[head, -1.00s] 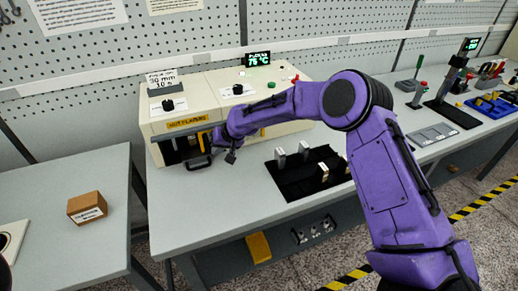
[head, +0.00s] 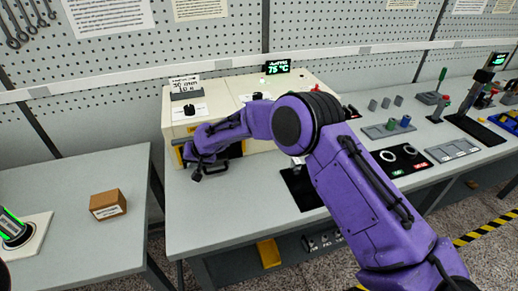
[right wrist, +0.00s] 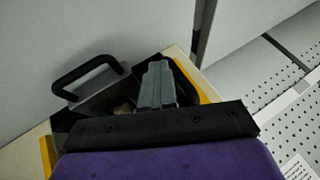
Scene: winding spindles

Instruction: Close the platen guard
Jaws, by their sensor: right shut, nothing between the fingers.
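The cream hot-platen machine (head: 265,92) stands against the back wall. Its front opening at the lower left is mostly hidden by my right arm. The platen guard's black handle (right wrist: 85,75) shows at the left in the right wrist view, joined to a dark guard plate. My right gripper (right wrist: 158,85) is shut and empty, with its fingers in front of the yellow-edged opening, just right of the handle. In the head view the right gripper (head: 197,174) is at the machine's lower front left corner. I cannot tell whether its fingers touch the guard.
A display (head: 277,67) on the machine reads 75 °C. A dark mat (head: 303,190) lies on the bench in front of it, partly behind my arm. A brown box (head: 108,204) sits on the left table. Fixtures and trays stand along the bench to the right.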

